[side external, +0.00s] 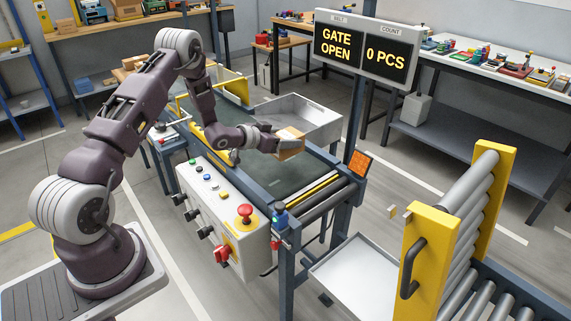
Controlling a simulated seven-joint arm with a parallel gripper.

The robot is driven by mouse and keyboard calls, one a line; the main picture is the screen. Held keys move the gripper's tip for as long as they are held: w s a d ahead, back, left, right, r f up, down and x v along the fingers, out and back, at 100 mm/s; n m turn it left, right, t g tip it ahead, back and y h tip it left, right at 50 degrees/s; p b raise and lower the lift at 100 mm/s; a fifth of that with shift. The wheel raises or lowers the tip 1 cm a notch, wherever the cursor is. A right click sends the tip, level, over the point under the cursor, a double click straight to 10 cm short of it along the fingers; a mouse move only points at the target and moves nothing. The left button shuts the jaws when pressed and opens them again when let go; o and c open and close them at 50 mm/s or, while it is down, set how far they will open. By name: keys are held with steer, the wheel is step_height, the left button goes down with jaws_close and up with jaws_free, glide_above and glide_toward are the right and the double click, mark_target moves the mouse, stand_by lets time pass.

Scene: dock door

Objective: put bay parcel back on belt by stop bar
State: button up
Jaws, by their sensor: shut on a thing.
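My gripper (276,140) is shut on a brown cardboard parcel (291,148). It holds the parcel above the dark green belt (285,177), near the belt's right side. The gap between parcel and belt is hard to judge from this angle. A yellow bar (312,190) crosses the near end of the belt beside a roller. I cannot tell for sure whether this is the stop bar. The fingertips are small and partly hidden by the parcel. A display (366,48) above reads GATE OPEN and 0 PCS.
A grey open bin (318,123) stands right behind the parcel. A control box (222,207) with a red button fronts the belt. A white tray (357,280) lies beyond the belt's end, beside a raised yellow roller gate (428,262). The middle of the belt is clear.

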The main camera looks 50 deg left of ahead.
step_height(320, 180, down, 7)
steer(key=shift+r, duration=0.15)
steer(key=o, duration=1.6)
